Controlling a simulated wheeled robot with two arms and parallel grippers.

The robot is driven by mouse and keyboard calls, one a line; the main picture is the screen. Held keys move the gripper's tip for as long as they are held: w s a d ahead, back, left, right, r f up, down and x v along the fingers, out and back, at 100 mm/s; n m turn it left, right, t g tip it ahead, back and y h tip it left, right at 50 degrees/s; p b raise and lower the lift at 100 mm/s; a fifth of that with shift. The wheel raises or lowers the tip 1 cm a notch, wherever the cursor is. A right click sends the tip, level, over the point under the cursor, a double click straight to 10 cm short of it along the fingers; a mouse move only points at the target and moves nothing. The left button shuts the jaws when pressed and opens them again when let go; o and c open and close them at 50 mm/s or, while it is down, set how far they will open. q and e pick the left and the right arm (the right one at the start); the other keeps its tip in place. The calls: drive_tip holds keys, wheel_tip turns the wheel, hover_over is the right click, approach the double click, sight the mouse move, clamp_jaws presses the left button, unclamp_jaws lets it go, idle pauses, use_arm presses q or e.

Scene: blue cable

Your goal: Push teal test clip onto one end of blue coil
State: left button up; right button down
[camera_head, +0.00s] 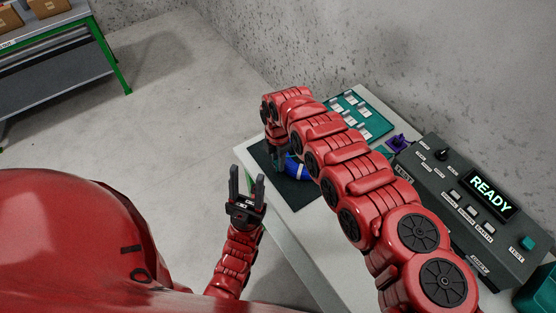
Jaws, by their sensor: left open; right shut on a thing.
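The blue coil (297,169) lies on a dark mat (299,196) at the near left end of the light table; my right arm hides part of it. My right gripper (280,161) points down over the mat at the coil's left side. It is shut on a small teal piece, which looks like the teal test clip; the fingers hide most of it. I cannot tell whether it touches a coil end. My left gripper (247,182) is open and empty, fingers pointing up in the picture, left of the table's edge and apart from the coil.
A teal board (373,120) with several small pale pieces lies behind my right arm. A purple item (398,142) sits beside a grey tester (455,185) reading READY. A teal bin (540,295) stands at the lower right.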

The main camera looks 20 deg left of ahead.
drive_tip(key=shift+f, duration=0.15)
idle(0.3)
drive_tip(key=shift+c, duration=1.8)
unclamp_jaws()
drive_tip(key=shift+r+p, duration=1.9)
drive_tip(key=shift+r, duration=1.65)
drive_tip(key=shift+f, duration=0.1)
